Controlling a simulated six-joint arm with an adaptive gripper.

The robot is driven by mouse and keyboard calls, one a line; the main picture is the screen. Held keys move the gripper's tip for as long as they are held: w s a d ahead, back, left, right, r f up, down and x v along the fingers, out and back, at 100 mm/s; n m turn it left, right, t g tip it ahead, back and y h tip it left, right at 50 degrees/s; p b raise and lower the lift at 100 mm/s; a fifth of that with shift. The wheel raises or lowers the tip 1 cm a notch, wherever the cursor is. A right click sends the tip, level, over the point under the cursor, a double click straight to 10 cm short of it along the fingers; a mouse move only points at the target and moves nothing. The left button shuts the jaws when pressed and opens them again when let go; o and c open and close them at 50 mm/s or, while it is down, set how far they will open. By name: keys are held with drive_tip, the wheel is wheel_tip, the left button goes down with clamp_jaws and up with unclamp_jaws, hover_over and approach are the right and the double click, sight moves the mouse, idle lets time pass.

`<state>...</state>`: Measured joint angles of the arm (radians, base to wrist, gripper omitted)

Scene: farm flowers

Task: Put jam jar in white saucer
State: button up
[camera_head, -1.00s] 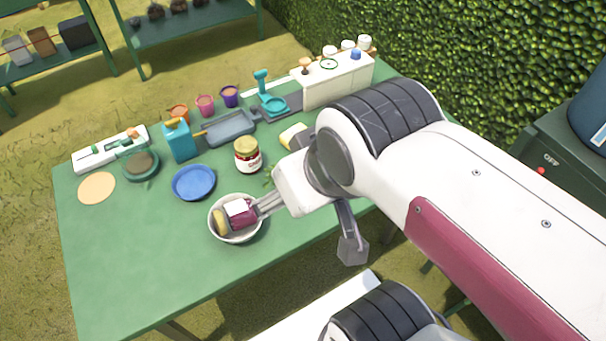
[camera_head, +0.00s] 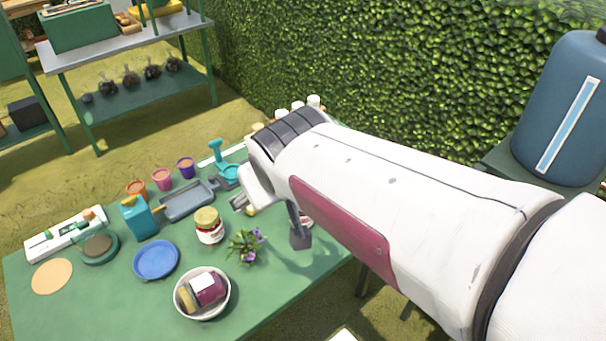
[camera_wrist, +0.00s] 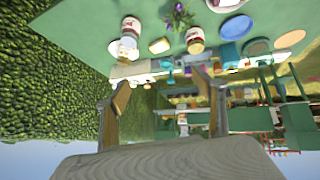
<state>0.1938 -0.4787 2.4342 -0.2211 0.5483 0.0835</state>
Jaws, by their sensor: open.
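A jam jar (camera_head: 209,226) with a gold lid stands upright on the green table; it also shows in the wrist view (camera_wrist: 195,40). Another jar (camera_wrist: 131,25) stands further left in the wrist view, mostly hidden by my arm in the head view. A white saucer-like dish (camera_wrist: 123,48) appears beside that jar, small and unclear. A dark red jar (camera_head: 207,288) lies on its side in a white bowl (camera_head: 182,309). My gripper (camera_wrist: 165,94) is open and empty, above the table's back part.
Purple flowers (camera_head: 246,245) stand between the upright jar and the table's right side. A blue plate (camera_head: 156,260), a grey tray (camera_head: 187,201), a teal carton (camera_head: 138,219) and several cups crowd the left and back.

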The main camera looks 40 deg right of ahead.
drive_tip(key=w+d+f+t+h, duration=0.1)
drive_tip(key=w+d+f, duration=0.2)
drive_tip(key=w+d, duration=0.55)
drive_tip(key=w+d+f+t+h, duration=0.1)
drive_tip(key=w+d+f, duration=0.4)
drive_tip(key=d, duration=0.6)
drive_tip(key=s+d+f+t+y, duration=0.1)
drive_tip(key=d+f+t+y, duration=0.1)
drive_tip(key=f, duration=0.6)
drive_tip(key=s+d+f+t+y, duration=0.2)
drive_tip(key=d+f, duration=0.3)
drive_tip(key=f, duration=0.3)
drive_tip(key=shift+m+t+y, duration=0.3)
drive_tip(key=shift+m+y, duration=0.1)
drive_tip(key=shift+y, duration=0.5)
drive_tip(key=shift+w, duration=0.15)
drive_tip(key=shift+x, duration=2.9)
drive_tip(key=shift+w, duration=0.1)
